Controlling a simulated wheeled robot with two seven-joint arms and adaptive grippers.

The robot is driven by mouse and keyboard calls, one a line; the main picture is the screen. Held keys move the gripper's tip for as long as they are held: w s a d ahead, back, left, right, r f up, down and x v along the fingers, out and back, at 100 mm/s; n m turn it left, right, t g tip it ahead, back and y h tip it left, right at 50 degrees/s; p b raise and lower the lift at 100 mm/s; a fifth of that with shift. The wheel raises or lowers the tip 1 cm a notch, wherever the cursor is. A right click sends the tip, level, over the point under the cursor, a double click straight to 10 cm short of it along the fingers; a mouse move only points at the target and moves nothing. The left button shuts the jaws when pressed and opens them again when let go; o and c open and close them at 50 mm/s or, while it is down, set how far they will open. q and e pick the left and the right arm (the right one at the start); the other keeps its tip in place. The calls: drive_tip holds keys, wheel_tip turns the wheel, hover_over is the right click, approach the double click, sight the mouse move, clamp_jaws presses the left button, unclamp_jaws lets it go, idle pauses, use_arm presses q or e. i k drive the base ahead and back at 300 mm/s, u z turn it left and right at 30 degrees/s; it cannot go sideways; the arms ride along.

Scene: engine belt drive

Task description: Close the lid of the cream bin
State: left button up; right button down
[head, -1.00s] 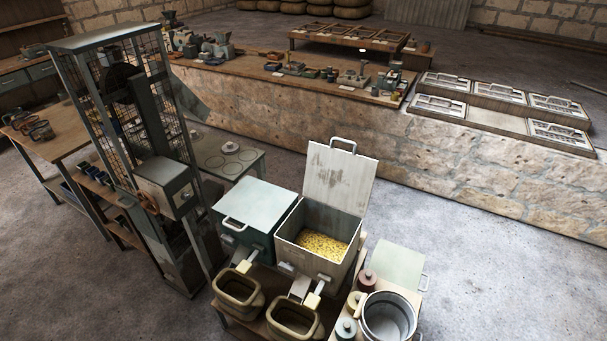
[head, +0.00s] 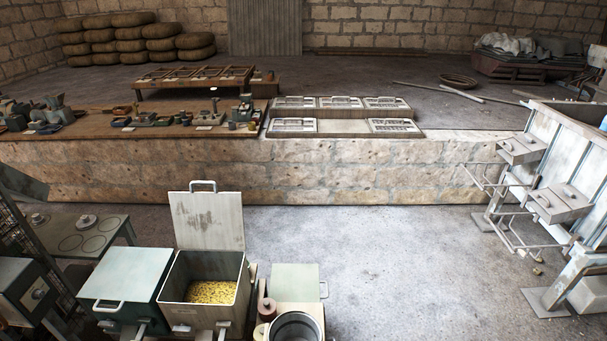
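The cream bin (head: 236,306) stands at the lower left of the head view, with yellow grain-like pieces (head: 212,291) inside. Its lid (head: 208,222) is open and stands nearly upright at the back edge, with a handle (head: 203,183) at its top. Neither of my grippers is in view.
A green bin (head: 125,272) with its lid shut stands directly left of the cream bin. A metal pot (head: 295,327) and a pale green panel (head: 295,283) are to its right. Open floor (head: 400,265) lies further right, before a stone ledge (head: 350,170). A metal machine (head: 560,170) stands far right.

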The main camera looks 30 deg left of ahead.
sight(202, 221)
drive_tip(key=z, duration=1.25)
drive_tip(key=i, duration=2.15)
drive_tip(key=u, duration=2.45)
drive_tip(key=i, duration=2.25)
drive_tip(key=u, duration=2.25)
